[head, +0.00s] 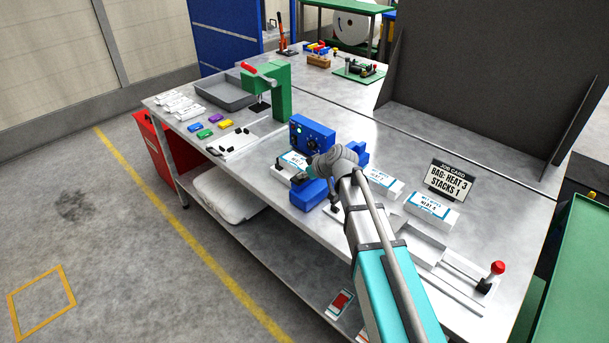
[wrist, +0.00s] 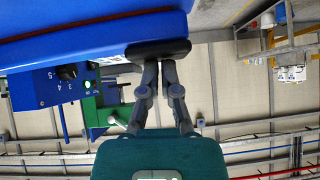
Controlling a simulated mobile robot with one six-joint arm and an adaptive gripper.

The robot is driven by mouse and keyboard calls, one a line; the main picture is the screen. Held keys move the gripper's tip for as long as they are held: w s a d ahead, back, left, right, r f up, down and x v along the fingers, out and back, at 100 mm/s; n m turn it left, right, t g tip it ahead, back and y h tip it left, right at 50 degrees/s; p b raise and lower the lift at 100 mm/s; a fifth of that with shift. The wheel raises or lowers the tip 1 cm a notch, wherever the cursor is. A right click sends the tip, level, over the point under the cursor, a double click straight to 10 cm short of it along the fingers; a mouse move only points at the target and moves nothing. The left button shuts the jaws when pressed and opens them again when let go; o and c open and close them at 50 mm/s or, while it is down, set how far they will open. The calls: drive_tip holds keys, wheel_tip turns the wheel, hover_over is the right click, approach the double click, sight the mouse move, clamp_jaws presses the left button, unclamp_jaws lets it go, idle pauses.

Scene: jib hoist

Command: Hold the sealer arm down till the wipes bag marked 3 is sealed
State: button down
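The blue sealer's control box (head: 312,133) stands on the steel bench in the head view. In the wrist view the box (wrist: 40,88) shows a black dial, numbers and a green lamp (wrist: 88,84). The blue sealer arm (wrist: 90,25) fills the top of the wrist view, with a black handle (wrist: 158,48) at its edge. My gripper (wrist: 158,64) has its fingers close together, shut, with the tips against this handle, not visibly around it. A white and blue bag (head: 295,159) lies at the sealer, partly hidden; its number is unreadable.
A job card (head: 451,180) reads "BAG: HEAT 3 STACKS 1". Two more bags, one (head: 383,183) beside my arm and one (head: 432,209) by the card, lie to the right. A green press (head: 280,95) and grey tray (head: 222,92) stand left. A red-knobbed rail device (head: 497,268) is at right.

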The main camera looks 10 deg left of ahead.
drive_tip(key=shift+s+d+f, duration=0.1)
drive_tip(key=shift+s+f, duration=0.1)
drive_tip(key=shift+s, duration=0.25)
idle(0.5)
drive_tip(key=shift+w+r+p, duration=0.25)
drive_tip(key=shift+r+p, duration=0.35)
drive_tip(key=shift+p, duration=0.4)
wheel_tip(320, 180, up, 2)
drive_tip(key=shift+r+p, duration=0.25)
drive_tip(key=shift+p, duration=0.9)
drive_tip(key=a+p+v, duration=0.1)
drive_tip(key=p+v, duration=0.6)
drive_tip(key=v, duration=0.3)
drive_tip(key=shift+r+p, duration=0.35)
drive_tip(key=shift+r, duration=0.15)
drive_tip(key=shift+s+d, duration=0.1)
drive_tip(key=shift+d, duration=0.1)
drive_tip(key=s+d+f+m+g+h, duration=0.2)
drive_tip(key=s+d+f+m+h, duration=0.1)
drive_tip(key=s+d, duration=0.5)
drive_tip(key=s+d+f+m+g+h, duration=0.3)
drive_tip(key=s+d+m, duration=0.3)
drive_tip(key=d, duration=0.5)
drive_tip(key=s+h, duration=0.1)
drive_tip(key=s, duration=0.1)
drive_tip(key=shift+s+d+m+h, duration=0.3)
drive_tip(key=shift+m+h, duration=0.1)
